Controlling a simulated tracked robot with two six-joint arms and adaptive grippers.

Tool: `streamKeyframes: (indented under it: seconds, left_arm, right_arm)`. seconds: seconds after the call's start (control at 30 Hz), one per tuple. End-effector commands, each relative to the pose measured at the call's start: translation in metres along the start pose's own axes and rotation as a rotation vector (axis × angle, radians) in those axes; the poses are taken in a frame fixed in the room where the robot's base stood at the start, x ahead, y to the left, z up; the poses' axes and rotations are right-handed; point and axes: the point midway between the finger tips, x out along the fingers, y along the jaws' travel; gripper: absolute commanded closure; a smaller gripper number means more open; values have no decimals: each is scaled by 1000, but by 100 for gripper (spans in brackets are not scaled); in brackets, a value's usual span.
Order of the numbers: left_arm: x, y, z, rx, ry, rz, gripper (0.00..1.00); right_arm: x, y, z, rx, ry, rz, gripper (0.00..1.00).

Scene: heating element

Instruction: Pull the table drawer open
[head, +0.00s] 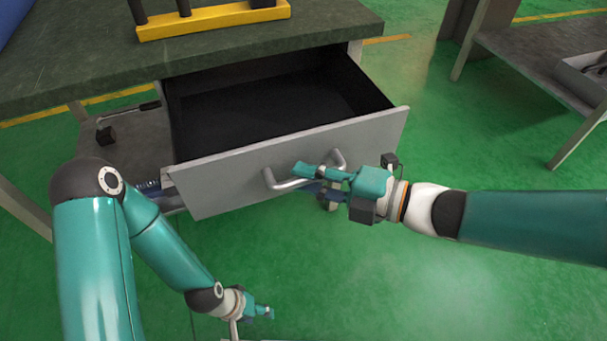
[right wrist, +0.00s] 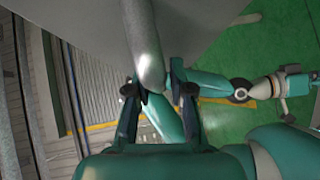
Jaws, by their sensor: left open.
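The table drawer (head: 235,168) is pulled well out from under the dark table top, and its black inside looks empty. Its grey front carries a bar handle (head: 288,184). My right gripper (head: 307,176) is at the handle, with its fingers on both sides of the bar. The right wrist view shows the handle (right wrist: 145,45) between the fingers of this gripper (right wrist: 155,90), which look shut on it. My left gripper (head: 268,312) is open and empty, low in front of the drawer and apart from it.
A yellow rack with dark posts (head: 215,20) stands on the table top (head: 70,55). Another table (head: 545,50) stands at the right. Green floor lies clear in front and to the right.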

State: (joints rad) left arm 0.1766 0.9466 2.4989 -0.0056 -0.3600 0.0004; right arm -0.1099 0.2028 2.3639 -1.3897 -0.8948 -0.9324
Motion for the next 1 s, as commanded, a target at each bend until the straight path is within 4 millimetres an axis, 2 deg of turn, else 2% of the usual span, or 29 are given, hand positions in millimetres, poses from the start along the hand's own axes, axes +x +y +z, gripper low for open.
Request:
streamKeyframes:
  seconds: [0.03,0.1,0.63,0.77,1.0]
  left_arm:
    - [0,0,0,0,0,0,50]
    - [0,0,0,0,0,0,50]
    - [0,0,0,0,0,0,50]
    - [0,0,0,0,0,0,50]
    - [0,0,0,0,0,0,50]
  right_arm:
    - [0,-1,-1,1,2,-2,68]
    - [0,-1,0,0,2,-1,59]
    - [-3,2,0,-2,2,5,59]
    - [-18,2,0,-2,0,6,59]
    - [-65,1,0,-2,-5,5,59]
